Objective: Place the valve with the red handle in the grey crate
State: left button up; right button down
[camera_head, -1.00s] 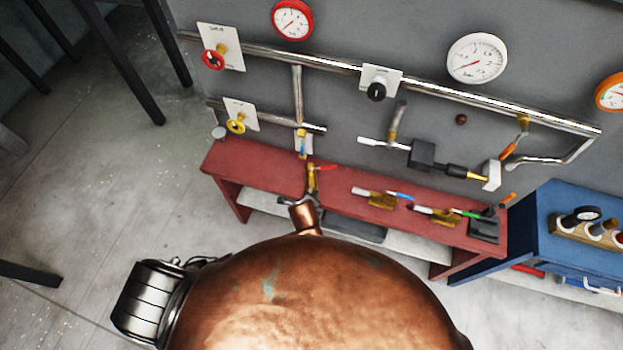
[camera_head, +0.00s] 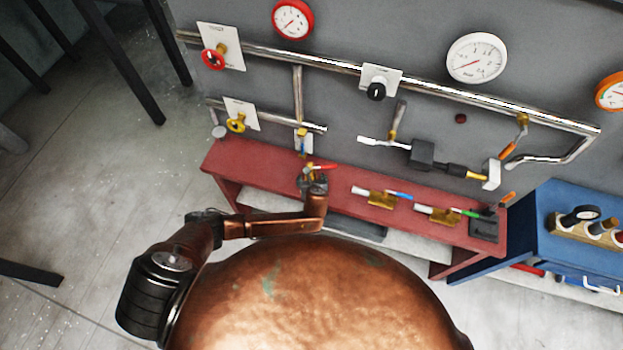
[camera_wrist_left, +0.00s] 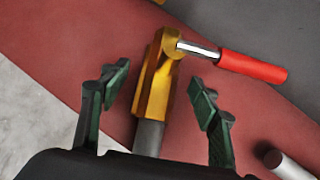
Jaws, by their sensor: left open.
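The valve with the red handle (camera_head: 322,166) is on the red bench, partly hidden by my left gripper (camera_head: 312,185) in the head view. In the left wrist view the brass valve body (camera_wrist_left: 157,88) has a grey pipe end, and its red handle (camera_wrist_left: 252,67) points right. My left gripper (camera_wrist_left: 157,97) is open, with one finger on each side of the valve and gaps on both sides. A dark grey box-like shape (camera_head: 357,231) shows low behind the bench's front edge; I cannot tell if it is the grey crate. My right gripper is out of view.
The red bench (camera_head: 255,163) also holds a blue-handled valve (camera_head: 382,197), a green-handled valve (camera_head: 440,214) and a dark grey block (camera_head: 485,229). Pipes (camera_head: 330,62) and gauges are on the wall behind. A blue cabinet (camera_head: 545,215) stands at the right.

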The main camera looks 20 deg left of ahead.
pick_arm(q)
jog(key=shift+w+f, duration=0.25)
jog(key=shift+f, duration=0.1)
jog(key=shift+c, duration=0.2)
jog(key=shift+r, duration=0.1)
grip_shut()
